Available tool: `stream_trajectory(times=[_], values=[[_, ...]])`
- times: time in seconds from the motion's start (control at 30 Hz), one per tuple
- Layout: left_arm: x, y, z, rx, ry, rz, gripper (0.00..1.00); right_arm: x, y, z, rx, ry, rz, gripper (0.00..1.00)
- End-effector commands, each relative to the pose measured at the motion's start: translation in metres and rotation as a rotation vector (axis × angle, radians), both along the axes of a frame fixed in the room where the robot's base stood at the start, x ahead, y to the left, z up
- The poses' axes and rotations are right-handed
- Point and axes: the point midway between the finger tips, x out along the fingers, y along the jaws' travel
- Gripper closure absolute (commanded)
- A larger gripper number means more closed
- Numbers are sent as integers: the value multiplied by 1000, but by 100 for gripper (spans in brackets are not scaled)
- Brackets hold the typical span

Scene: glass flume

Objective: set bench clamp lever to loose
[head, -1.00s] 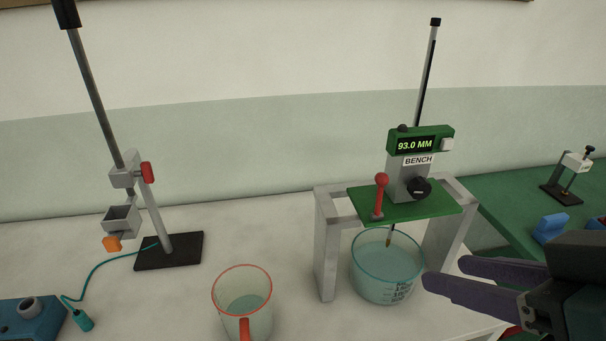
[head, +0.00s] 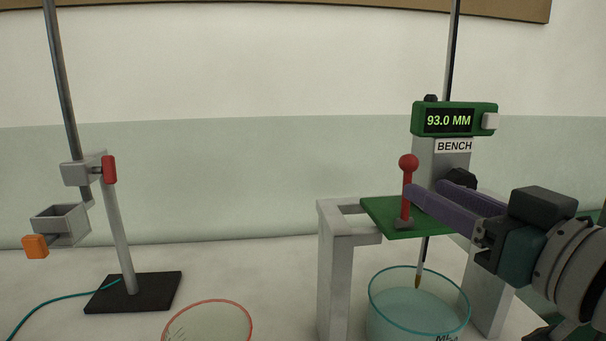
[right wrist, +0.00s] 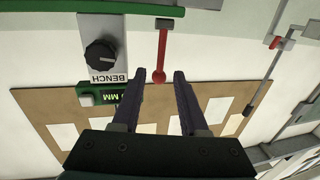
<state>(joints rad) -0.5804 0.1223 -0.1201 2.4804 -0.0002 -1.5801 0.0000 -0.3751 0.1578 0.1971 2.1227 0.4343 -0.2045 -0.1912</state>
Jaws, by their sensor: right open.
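The bench clamp lever (head: 407,188) is red with a round ball top. It stands almost upright on the green plate (head: 384,206), left of the grey BENCH gauge block (head: 430,158). The black knob (head: 462,180) is partly behind the fingers. My left gripper is not in view.
A green display (head: 450,120) reads 93.0 MM above the plate. A glass beaker of liquid (head: 418,308) stands beneath, between grey frame legs (head: 336,280). A red-rimmed jug (head: 208,322) and a clamp stand (head: 133,292) are at left. The bench between is clear.

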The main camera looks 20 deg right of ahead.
Motion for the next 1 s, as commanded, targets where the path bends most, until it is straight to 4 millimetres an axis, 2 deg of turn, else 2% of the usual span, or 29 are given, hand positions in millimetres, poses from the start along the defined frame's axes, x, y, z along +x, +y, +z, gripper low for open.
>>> stream_trajectory(times=[0.1,0.3,0.47,0.7,0.77,1.0], values=[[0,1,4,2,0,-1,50,22,-1,2,0,-2,0,57],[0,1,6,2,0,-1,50,48,-2,1,-1,0,1,57],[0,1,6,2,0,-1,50,57,-2,0,0,2,1,57],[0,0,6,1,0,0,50,58,-2,0,-1,2,1,57],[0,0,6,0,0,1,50,58,-2,0,-1,2,1,61],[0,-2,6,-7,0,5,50,57,-2,0,-1,2,1,88]])
